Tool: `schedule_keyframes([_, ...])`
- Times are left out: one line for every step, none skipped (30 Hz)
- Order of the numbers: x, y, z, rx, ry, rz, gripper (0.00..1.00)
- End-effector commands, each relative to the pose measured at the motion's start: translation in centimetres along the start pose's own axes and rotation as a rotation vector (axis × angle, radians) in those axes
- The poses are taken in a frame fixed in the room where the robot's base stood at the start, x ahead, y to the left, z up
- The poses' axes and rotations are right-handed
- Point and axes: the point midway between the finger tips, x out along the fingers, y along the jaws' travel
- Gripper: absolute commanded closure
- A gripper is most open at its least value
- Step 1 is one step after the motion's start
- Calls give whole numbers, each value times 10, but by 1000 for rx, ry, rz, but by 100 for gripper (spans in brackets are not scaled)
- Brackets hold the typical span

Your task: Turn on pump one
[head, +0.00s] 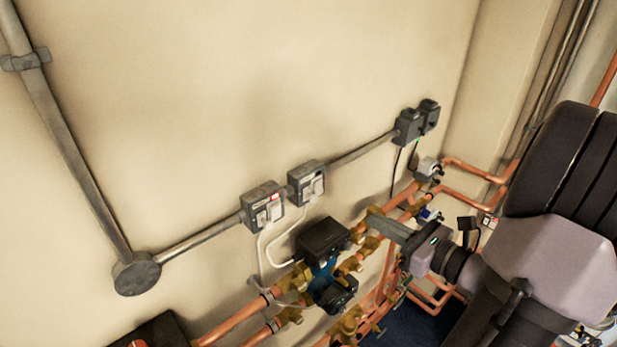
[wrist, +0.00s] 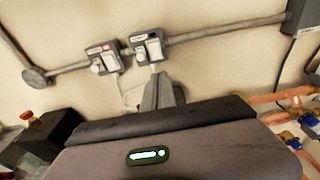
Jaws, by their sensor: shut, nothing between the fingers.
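Two grey metal switch boxes with white fronts are mounted on the beige wall. The left switch box (head: 262,205) has a small red mark and also shows in the wrist view (wrist: 103,57). The right switch box (head: 306,183) sits beside it, also in the wrist view (wrist: 147,46). White cables run from them towards a black pump unit (head: 323,238) on the copper pipes. I cannot read any label saying which is pump one. My gripper (head: 377,223) is shut and empty, right of the pump unit. In the wrist view its fingers (wrist: 163,83) appear just below the right switch box.
Copper pipes (head: 230,325) with brass valves run below the switches. Grey conduit (head: 195,243) joins a round junction box (head: 137,273) on the wall. Dark sockets (head: 408,127) are further right. A red knob (wrist: 32,118) tops a dark box at left. The wall above is clear.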

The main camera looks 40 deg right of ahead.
Motion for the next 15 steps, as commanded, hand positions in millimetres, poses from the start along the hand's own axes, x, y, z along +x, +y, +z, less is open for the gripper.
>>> schedule_keyframes([-1, -1, 0, 2, -2, -4, 100])
schedule_keyframes([0, -1, -1, 2, -2, -4, 100])
schedule_keyframes([0, -1, -1, 1, -1, -3, 100])
schedule_keyframes([0, 0, -1, 1, -1, -2, 100])
schedule_keyframes([0, 0, -1, 0, -1, -1, 100])
schedule_keyframes([0, 0, -1, 0, 0, -1, 100])
schedule_keyframes([0, 0, -1, 0, 0, 0, 100])
schedule_keyframes([1, 0, -1, 0, 0, 0, 100])
schedule_keyframes([2, 0, -1, -1, 0, 1, 100])
schedule_keyframes([4, 0, -1, -1, 0, 2, 100])
schedule_keyframes([7, 0, -1, -1, 0, 3, 100])
schedule_keyframes([13, 1, 0, -1, 0, 4, 100])
schedule_keyframes([18, 1, 0, -1, 0, 5, 100])
schedule_keyframes([24, 2, 0, -1, 1, 6, 100])
schedule_keyframes([32, 2, 0, -1, 1, 7, 100])
